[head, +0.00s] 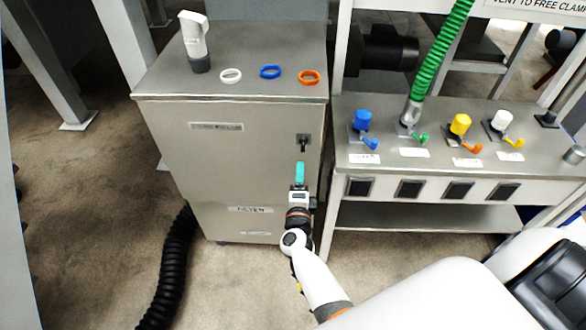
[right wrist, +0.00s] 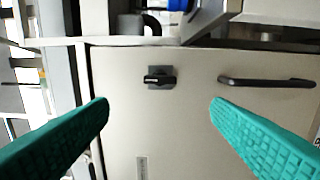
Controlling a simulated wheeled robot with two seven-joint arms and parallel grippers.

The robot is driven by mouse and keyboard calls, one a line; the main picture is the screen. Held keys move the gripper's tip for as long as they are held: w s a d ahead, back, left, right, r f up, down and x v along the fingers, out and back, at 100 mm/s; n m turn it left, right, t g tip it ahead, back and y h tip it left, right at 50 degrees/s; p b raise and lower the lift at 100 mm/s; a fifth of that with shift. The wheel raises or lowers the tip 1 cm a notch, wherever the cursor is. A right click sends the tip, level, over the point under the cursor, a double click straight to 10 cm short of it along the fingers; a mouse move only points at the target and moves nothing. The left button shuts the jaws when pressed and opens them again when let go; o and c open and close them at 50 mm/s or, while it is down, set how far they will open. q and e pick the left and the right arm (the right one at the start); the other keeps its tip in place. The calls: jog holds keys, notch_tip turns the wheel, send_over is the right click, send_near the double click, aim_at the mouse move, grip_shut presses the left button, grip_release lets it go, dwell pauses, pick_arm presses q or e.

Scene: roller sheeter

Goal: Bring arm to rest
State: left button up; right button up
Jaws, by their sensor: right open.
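My right gripper (head: 300,172) is in front of the grey metal cabinet (head: 215,170), just below a small black knob (head: 303,143) on its front. In the right wrist view the two teal fingers are spread wide with nothing between them (right wrist: 160,106). That view shows the black knob (right wrist: 160,78) and a dark bar handle (right wrist: 267,82) on the pale panel, apart from the fingers. My right arm reaches up from the bottom of the head view. My left gripper does not show in either view.
The cabinet top carries a white tool with a grey end (head: 195,42) and white (head: 230,76), blue (head: 270,71) and orange (head: 308,77) rings. Right is a bench (head: 385,158) with coloured fittings and a green coiled hose (head: 440,55). A black corrugated hose (head: 172,270) lies on the floor.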

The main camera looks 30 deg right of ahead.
jog(key=s+a+f+n+g+y, duration=0.25)
jog(key=s+f+n, duration=0.25)
jog(key=f, duration=0.4)
jog(key=s+a+f+n+g+y+b, duration=0.1)
jog(key=s+a+f+n+y, duration=0.4)
jog(key=f, duration=0.4)
jog(key=s+a+f+n+g+y, duration=0.2)
jog(key=s+f+n, duration=0.4)
jog(key=f, duration=0.3)
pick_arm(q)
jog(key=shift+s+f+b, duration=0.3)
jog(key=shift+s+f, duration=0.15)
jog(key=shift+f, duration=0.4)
pick_arm(e)
jog(key=s+d+f+n+g, duration=0.1)
jog(key=s+f+n+g, duration=0.2)
jog(key=s, duration=0.7)
jog(key=s+d+f+n+g, duration=0.2)
jog(key=s+f, duration=0.4)
jog(key=s, duration=0.3)
jog(key=s+d+f+n+g, duration=0.2)
jog(key=s+f+n+g, duration=0.2)
jog(key=s, duration=0.6)
jog(key=shift+s+f+n, duration=0.3)
jog(key=shift+f+n, duration=0.25)
jog(key=shift+n, duration=0.15)
